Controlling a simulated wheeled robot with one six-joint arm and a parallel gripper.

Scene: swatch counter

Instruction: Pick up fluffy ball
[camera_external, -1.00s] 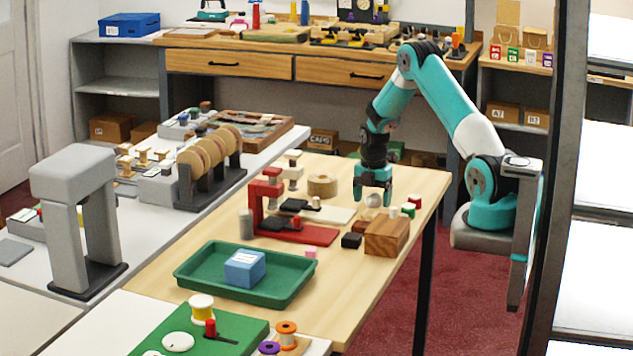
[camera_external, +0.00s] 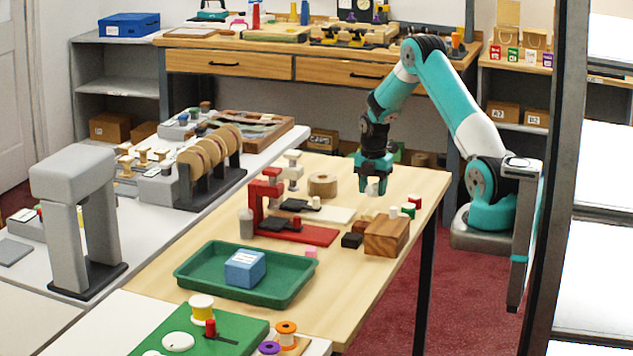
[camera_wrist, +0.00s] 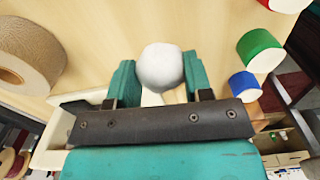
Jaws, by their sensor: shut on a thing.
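The fluffy ball (camera_wrist: 160,67) is white and round. It sits between the two teal fingers of my gripper (camera_wrist: 158,80) in the wrist view, with a finger against each side. In the external view the ball (camera_external: 373,189) is a small pale shape at the fingertips of my gripper (camera_external: 373,184), partly hidden by the fingers. My gripper is shut on the ball and holds it above the light wooden table (camera_external: 340,275).
A wooden block (camera_external: 387,236) and a small black block (camera_external: 352,240) stand in front of my gripper. A tan tape roll (camera_external: 322,184) and a red press (camera_external: 262,205) are to the left.

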